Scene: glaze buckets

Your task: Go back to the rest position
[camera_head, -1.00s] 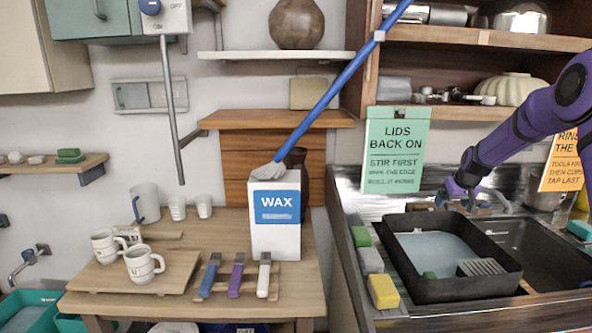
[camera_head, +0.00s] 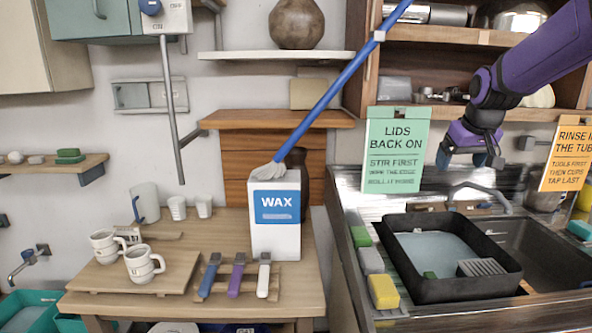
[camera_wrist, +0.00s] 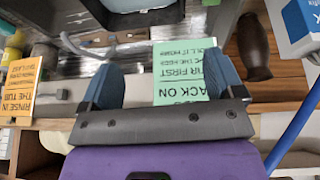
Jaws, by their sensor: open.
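My purple arm reaches in from the upper right, and my gripper (camera_head: 470,160) hangs in the air above the back of the sink, in front of the wall between the two signs. In the wrist view my gripper (camera_wrist: 165,85) shows two blue fingers spread wide with nothing held between them. The green "LIDS BACK ON" sign (camera_head: 394,150) is left of the gripper. In the wrist view this green sign (camera_wrist: 190,72) shows upside down behind the gap between the fingers.
A black tub (camera_head: 450,285) with pale liquid sits in the sink below. An orange sign (camera_head: 567,160) hangs to the right. Open wooden shelves (camera_head: 480,38) are above. A WAX box (camera_head: 275,218) and a slanted blue pole (camera_head: 335,90) stand left. Air around the gripper looks clear.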

